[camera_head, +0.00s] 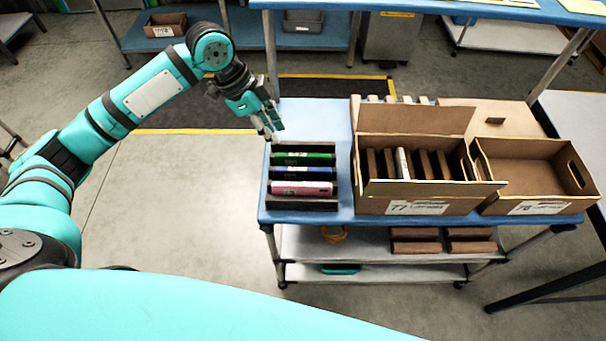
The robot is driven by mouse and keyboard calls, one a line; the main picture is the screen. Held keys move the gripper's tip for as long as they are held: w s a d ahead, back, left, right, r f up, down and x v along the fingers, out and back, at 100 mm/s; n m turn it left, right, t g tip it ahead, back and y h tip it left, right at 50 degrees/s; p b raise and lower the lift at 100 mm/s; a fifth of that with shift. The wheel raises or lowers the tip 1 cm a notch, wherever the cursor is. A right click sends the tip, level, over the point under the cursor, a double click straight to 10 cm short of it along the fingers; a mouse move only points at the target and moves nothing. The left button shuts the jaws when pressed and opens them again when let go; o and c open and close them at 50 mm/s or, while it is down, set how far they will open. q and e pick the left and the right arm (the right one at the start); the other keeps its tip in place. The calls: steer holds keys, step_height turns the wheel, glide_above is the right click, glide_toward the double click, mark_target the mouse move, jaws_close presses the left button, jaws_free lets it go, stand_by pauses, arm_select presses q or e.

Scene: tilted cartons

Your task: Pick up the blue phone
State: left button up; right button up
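The blue phone (305,173) stands in a black slotted rack (302,204) on the left part of the blue table. A green phone (302,159) is behind it and a pink phone (302,188) is in front of it. My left gripper (269,134) hangs over the table's back left edge, fingers down, behind and left of the rack and apart from the phones. Its fingers are small and seen at an angle, so I cannot tell whether they are open. My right gripper is not in view.
A carton with open flaps (420,206) holding several brown items and one white one stands right of the rack. An empty, tilted carton (535,207) is at the far right. A blue shelf (420,8) spans above the table's back. A narrow strip between rack and carton is clear.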

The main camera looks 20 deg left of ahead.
arm_select(q)
steer(key=p, duration=0.3)
glide_above(301, 168)
steer(key=a, duration=0.2)
steer(key=f, duration=1)
steer(key=shift+s+d, duration=0.1)
steer(key=shift+s, duration=0.3)
steer(key=p+x, duration=0.1)
steer(key=x, duration=0.4)
steer(key=shift+f, duration=0.15)
jaws_close()
